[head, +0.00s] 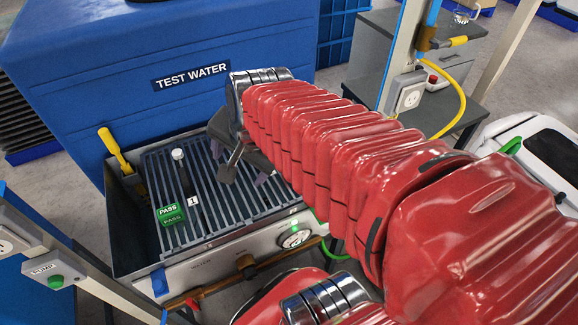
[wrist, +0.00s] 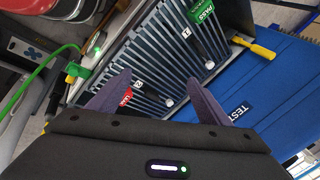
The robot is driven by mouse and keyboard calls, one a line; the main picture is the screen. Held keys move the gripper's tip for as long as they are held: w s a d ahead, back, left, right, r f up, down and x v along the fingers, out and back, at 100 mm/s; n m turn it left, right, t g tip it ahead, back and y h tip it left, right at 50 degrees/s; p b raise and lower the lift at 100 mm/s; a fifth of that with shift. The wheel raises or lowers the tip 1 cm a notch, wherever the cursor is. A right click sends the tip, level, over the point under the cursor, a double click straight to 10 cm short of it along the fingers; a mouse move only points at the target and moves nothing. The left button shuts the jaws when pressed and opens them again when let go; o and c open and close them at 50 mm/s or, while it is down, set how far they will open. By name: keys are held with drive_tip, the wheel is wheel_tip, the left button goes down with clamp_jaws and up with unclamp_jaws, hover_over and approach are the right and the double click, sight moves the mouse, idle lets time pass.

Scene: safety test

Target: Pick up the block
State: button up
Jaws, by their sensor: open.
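A green block marked PASS (head: 170,214) sits on the left part of the slatted grey rack (head: 218,225). It also shows at the top edge of the wrist view (wrist: 203,12). A red block with white lettering (wrist: 125,97) lies on the rack in the wrist view, close beside the left finger and partly hidden by it. In the head view my arm hides it. My gripper (head: 245,178) is open and empty over the rack's right half. In the wrist view its two purple fingers (wrist: 158,82) stand wide apart, with bare slats and a lever between them.
A lever with a white knob (head: 178,154) and label 1 stands beside the green block. A second lever (wrist: 168,102) has label 2. A blue TEST WATER tank (head: 120,70) rises behind the rack. A yellow handle (head: 115,150) sticks up at the rack's back left.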

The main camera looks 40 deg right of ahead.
drive_tip(key=d+f+m, duration=0.4)
drive_tip(key=d+m, duration=0.5)
drive_tip(key=m, duration=0.3)
drive_tip(key=d+f+m, duration=0.4)
drive_tip(key=d+m, duration=0.5)
drive_tip(key=m, duration=0.4)
drive_tip(key=shift+w+d+g+h, duration=0.25)
drive_tip(key=shift+g+h, duration=0.15)
drive_tip(key=shift+f, duration=0.1)
drive_tip(key=x, duration=0.8)
drive_tip(key=shift+w, duration=0.1)
drive_tip(key=shift+f, duration=0.2)
drive_tip(key=shift+w+f, duration=0.1)
drive_tip(key=shift+x, duration=2.45)
drive_tip(key=shift+w+d, duration=0.1)
drive_tip(key=shift+d, duration=0.1)
drive_tip(key=shift+c, duration=0.5)
drive_tip(key=c, duration=1)
